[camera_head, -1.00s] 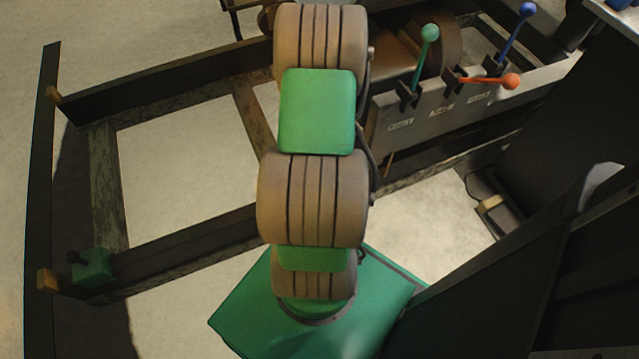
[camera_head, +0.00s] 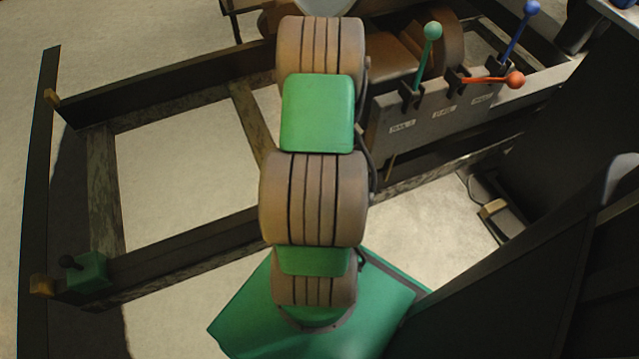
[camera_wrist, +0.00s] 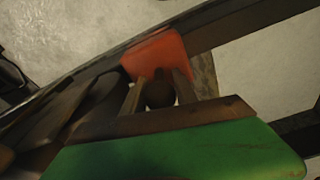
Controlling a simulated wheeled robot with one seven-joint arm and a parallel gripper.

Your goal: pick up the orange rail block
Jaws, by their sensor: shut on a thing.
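The orange rail block (camera_wrist: 157,56) shows in the wrist view as a red-orange block with a dark round knob (camera_wrist: 160,92) on its near side. My gripper (camera_wrist: 159,82) has its two fingers on either side of the knob, shut on the block by it. The block appears over or against a dark rail (camera_wrist: 235,27); whether it touches the rail I cannot tell. In the head view neither the block nor my gripper shows; my arm fills the middle of the picture.
A dark frame of rails (camera_head: 180,80) lies on the pale floor. A green block with a black knob (camera_head: 88,269) sits at its lower left corner. A lever bank (camera_head: 440,120) with green, orange and blue-knobbed levers stands at right. Floor inside the frame is clear.

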